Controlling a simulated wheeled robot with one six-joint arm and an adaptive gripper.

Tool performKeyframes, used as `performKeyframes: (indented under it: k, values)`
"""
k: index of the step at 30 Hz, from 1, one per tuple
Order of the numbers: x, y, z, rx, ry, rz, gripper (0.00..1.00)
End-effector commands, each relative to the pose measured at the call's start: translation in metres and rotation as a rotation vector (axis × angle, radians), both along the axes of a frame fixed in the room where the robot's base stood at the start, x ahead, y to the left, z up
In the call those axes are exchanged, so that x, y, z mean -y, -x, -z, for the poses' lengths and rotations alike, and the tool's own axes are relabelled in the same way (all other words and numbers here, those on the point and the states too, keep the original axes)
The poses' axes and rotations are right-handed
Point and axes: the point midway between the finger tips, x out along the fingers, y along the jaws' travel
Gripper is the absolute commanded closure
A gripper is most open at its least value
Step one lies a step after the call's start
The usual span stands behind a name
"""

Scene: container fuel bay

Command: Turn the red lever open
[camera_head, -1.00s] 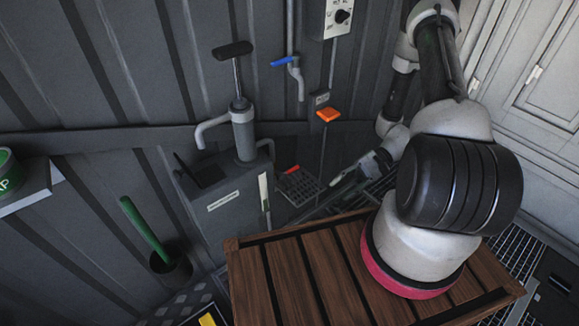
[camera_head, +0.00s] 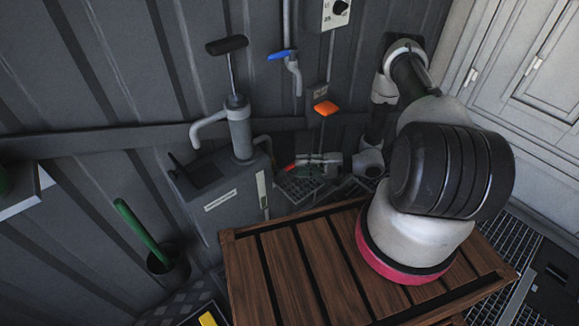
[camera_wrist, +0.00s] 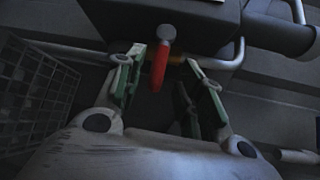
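The red lever (camera_wrist: 160,68) hangs from a small round pivot below the dark pump tank in the wrist view. My gripper (camera_wrist: 164,60) points at it with its green-padded fingers apart, one on each side of the lever. I cannot tell whether either finger touches it. In the head view a small bit of the red lever (camera_head: 289,167) shows low beside the grey pump tank (camera_head: 225,205). My gripper (camera_head: 308,165) is right beside it, small and partly dark there.
A hand pump (camera_head: 239,130) stands on the tank. A blue-handled tap (camera_head: 282,55) and an orange handle (camera_head: 326,108) are on the wall above. A slatted wooden crate (camera_head: 300,265) is in front. A wire basket (camera_wrist: 38,90) is at the left of the wrist view.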

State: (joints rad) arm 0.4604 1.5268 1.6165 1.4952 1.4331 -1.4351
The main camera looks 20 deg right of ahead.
Motion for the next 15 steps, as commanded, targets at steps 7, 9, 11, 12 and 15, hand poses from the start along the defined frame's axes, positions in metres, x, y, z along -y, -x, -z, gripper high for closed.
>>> performKeyframes:
  k: [7,9,11,12,15]
  values:
    - [-0.036,-0.014,0.006,-0.002,0.0,-0.004,0.62]
    - [-0.042,-0.016,0.006,-0.002,0.0,-0.003,0.62]
    - [-0.045,-0.017,0.007,-0.002,0.0,-0.002,0.62]
    - [-0.046,-0.018,0.007,-0.002,0.0,-0.002,0.62]
    - [-0.047,-0.019,0.007,-0.002,0.0,-0.001,0.62]
